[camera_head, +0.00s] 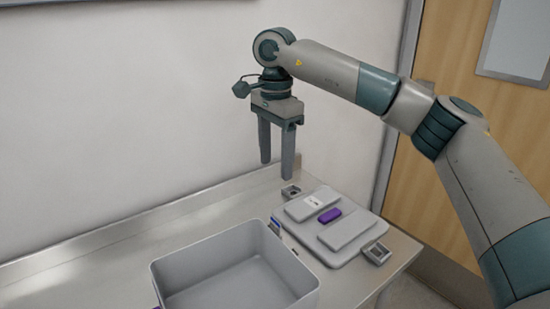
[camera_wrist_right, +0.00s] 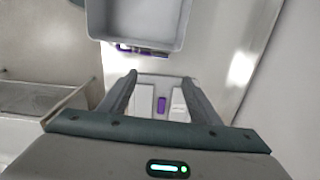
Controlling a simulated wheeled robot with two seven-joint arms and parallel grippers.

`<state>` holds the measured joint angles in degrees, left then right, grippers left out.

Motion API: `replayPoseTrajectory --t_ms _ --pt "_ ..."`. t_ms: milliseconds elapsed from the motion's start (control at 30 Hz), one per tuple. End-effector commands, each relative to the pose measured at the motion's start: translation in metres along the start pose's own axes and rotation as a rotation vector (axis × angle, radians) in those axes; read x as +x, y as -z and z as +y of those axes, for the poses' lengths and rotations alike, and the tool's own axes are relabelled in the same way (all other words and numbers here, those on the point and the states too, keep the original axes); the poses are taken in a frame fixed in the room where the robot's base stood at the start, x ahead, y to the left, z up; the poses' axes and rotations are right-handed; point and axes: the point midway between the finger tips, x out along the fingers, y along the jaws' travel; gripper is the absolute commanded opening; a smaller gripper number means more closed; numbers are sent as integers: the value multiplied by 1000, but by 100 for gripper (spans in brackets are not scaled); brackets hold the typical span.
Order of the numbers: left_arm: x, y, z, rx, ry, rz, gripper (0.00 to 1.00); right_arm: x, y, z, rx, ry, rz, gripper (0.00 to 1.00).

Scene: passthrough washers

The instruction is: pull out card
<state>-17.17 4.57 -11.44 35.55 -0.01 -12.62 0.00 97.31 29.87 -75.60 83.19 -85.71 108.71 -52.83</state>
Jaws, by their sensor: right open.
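A flat light-grey device (camera_head: 368,216) with raised grey panels and a purple block (camera_head: 330,215) lies on the metal counter. My right gripper (camera_head: 277,170) is open and empty, pointing down above the counter, behind and above the device. In the right wrist view, the device (camera_wrist_right: 146,93) shows between the open fingers (camera_wrist_right: 160,77). My left gripper is not in view.
A grey open bin (camera_head: 215,248) stands front left of the device and looks empty. Small metal fixtures (camera_head: 291,192) (camera_head: 377,253) sit near two device corners. A wall runs behind the counter (camera_head: 120,235), which is bare at left.

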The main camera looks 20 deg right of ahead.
Motion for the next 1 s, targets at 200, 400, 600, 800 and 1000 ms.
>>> replayPoseTrajectory --t_ms 200,400,600,800,1000 --pt "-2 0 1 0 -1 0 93 6 0 0 1 -1 -2 57" --pt "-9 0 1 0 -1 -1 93 23 0 0 2 -3 -2 57" --pt "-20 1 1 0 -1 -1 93 52 0 0 1 -3 -3 57" --pt "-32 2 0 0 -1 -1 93 85 0 1 1 -4 -3 57" --pt "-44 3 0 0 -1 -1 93 118 -1 1 1 -3 -3 57"
